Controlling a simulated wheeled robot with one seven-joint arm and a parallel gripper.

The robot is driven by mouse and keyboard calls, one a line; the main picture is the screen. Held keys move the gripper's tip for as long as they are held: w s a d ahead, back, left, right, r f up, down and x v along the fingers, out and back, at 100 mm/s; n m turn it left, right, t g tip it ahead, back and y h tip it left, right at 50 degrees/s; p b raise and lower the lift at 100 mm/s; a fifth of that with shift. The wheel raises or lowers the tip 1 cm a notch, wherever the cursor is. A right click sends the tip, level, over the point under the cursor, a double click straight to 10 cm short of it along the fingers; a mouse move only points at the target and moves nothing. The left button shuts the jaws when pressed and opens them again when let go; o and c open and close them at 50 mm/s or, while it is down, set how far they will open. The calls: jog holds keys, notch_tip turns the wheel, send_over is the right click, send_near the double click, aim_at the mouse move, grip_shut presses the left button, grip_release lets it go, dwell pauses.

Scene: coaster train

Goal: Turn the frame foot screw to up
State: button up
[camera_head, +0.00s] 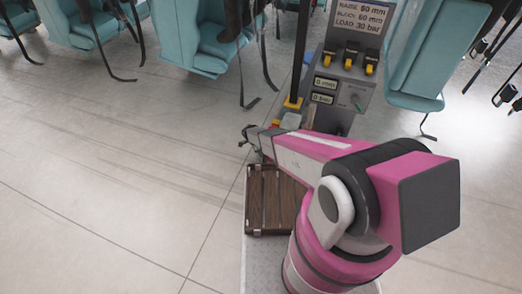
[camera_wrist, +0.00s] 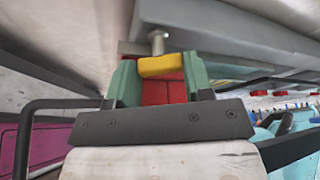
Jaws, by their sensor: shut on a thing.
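In the wrist view, a yellow piece (camera_wrist: 162,66) with a red block (camera_wrist: 160,91) below it in the picture sits between the two green finger pads of my gripper (camera_wrist: 160,80). The pads are shut on it. A short metal post with a round head (camera_wrist: 157,42) shows just beyond the yellow piece; this looks like the frame foot screw, but I cannot tell which way it is set. In the head view, my pink arm hides the gripper tips and most of the frame foot, with only a bit of red and yellow showing beside it.
A grey control panel (camera_head: 345,92) with several yellow levers and a sign reading RAISE 60 mm stands behind the arm. A brown slatted case (camera_head: 266,215) sits below the arm. Teal train seats (camera_head: 200,35) line the back. The floor at left is clear.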

jog(key=shift+n, duration=0.3)
jog(key=o, duration=0.9)
jog(key=shift+s, duration=0.1)
jog(key=shift+s, duration=0.1)
